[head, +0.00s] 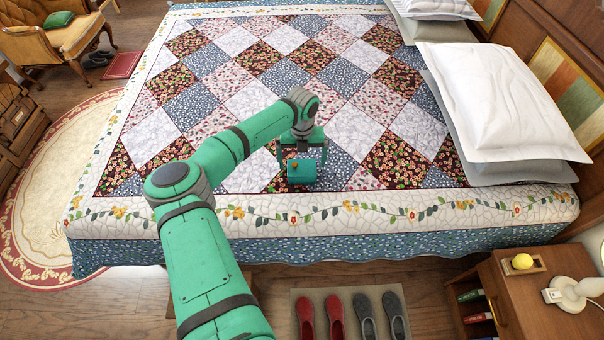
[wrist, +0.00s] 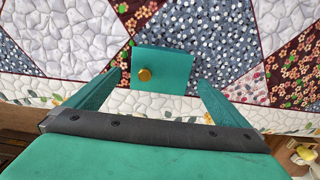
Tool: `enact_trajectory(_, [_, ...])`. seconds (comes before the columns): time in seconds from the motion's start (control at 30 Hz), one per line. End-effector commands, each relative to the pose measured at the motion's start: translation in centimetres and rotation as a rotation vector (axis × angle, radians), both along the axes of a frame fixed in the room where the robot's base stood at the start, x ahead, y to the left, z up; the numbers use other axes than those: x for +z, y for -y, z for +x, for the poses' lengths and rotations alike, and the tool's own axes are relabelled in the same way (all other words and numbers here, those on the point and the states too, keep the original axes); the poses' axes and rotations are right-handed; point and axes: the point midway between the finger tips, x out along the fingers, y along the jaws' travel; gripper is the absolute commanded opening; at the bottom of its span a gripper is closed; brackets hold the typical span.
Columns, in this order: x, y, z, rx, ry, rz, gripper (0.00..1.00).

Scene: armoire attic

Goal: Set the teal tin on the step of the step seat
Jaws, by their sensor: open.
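The teal tin (head: 302,174) rests on the patchwork quilt near the bed's front edge. It is a small box with a gold knob, and its top shows in the wrist view (wrist: 172,72). My gripper (head: 303,160) is over the tin, pointing down. In the wrist view its two fingers (wrist: 161,84) are apart, one on each side of the tin, with gaps visible. No step seat shows clearly. A piece of brown wood (head: 250,284) at the floor is mostly hidden behind my arm, and I cannot tell whether it is the step seat.
The bed (head: 400,222) fills the middle, with white pillows (head: 505,100) at right. Red and grey shoes (head: 335,315) lie on a mat below. A nightstand (head: 525,290) with a lamp base and yellow ball is at lower right. An armchair (head: 55,42) stands at far left.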

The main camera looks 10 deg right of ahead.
Motion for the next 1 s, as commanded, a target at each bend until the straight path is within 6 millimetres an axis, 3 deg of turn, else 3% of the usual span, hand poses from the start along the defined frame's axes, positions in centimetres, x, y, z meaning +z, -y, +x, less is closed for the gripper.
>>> enact_trajectory(0.17, [-1.1,0.0,0.1,0.002,-0.001,-0.001,1.00])
enact_trajectory(0.43, [-4.8,0.2,0.4,0.001,-0.001,-0.002,1.00])
enact_trajectory(0.7, [-5.3,0.1,0.4,0.000,0.001,0.000,1.00])
enact_trajectory(0.77, [-5.3,0.1,0.4,0.000,0.001,-0.001,0.90])
enact_trajectory(1.0, [-5.3,0.1,0.5,0.000,0.001,-0.001,0.33])
